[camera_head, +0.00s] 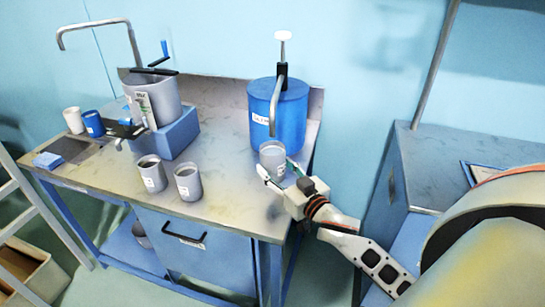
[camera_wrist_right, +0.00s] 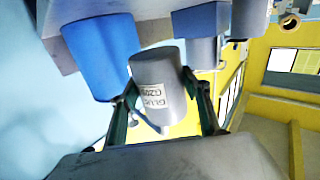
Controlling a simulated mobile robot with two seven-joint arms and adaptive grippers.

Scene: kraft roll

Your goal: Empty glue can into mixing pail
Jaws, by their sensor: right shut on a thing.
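My right gripper (camera_head: 277,172) is shut on a grey glue can (camera_head: 272,156) near the bench's right end, in front of the blue drum. In the right wrist view the can (camera_wrist_right: 160,78), with a white label reading "GLUE", is between the two fingers (camera_wrist_right: 162,105). I cannot tell whether the can touches the bench. A large grey pail (camera_head: 160,100), probably the mixing pail, stands on a blue block at the bench's back left. It has a crank and a label. My left gripper is not in view.
A blue drum (camera_head: 291,108) with a pump spout stands behind the held can. Two grey cans (camera_head: 151,174) (camera_head: 188,183) stand at the bench's front middle. A white cup (camera_head: 73,121), a blue cup (camera_head: 93,124) and a blue sponge (camera_head: 47,160) are at the left. A bent pipe (camera_head: 95,24) rises behind the pail.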

